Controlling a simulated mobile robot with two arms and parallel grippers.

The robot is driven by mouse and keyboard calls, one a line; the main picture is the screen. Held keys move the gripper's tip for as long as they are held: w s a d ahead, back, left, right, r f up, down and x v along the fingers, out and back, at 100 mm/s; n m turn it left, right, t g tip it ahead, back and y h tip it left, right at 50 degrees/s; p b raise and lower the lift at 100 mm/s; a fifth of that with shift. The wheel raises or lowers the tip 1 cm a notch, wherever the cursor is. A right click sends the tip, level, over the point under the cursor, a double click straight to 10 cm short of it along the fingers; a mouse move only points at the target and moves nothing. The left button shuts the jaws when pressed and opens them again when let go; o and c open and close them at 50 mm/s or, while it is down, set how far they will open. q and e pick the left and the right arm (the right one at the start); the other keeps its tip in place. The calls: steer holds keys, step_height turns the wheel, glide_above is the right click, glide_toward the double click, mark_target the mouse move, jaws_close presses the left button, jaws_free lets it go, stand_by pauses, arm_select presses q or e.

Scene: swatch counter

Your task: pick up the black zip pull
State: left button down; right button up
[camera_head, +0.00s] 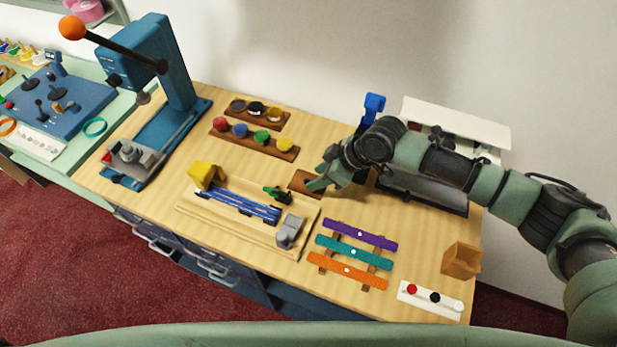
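I cannot surely tell which piece is the black zip pull. A small round black piece (435,298) lies between a red and a white one on a white strip (411,298) at the front right. A small green and black piece (278,195) sits at the board with the blue zip-like strips (238,206). My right gripper (317,183) reaches in from the right, over or beside a small brown wooden tray (298,181). Its fingers overlap in this view, so its opening and anything between them are hidden. My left gripper is not in view.
Purple, teal and orange bars (346,271) lie on a rack at front centre. A wooden cup (461,261) stands right. Racks of coloured knobs (252,138) stand behind. A blue lever press (160,110) stands left. A white-lidded case (470,122) stands behind my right arm.

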steer(key=x, duration=0.2)
steer(key=shift+w+a+f, duration=0.1)
steer(key=shift+w+f, duration=0.2)
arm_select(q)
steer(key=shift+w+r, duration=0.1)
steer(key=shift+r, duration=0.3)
arm_select(e)
steer(key=shift+s, duration=0.1)
jaws_close()
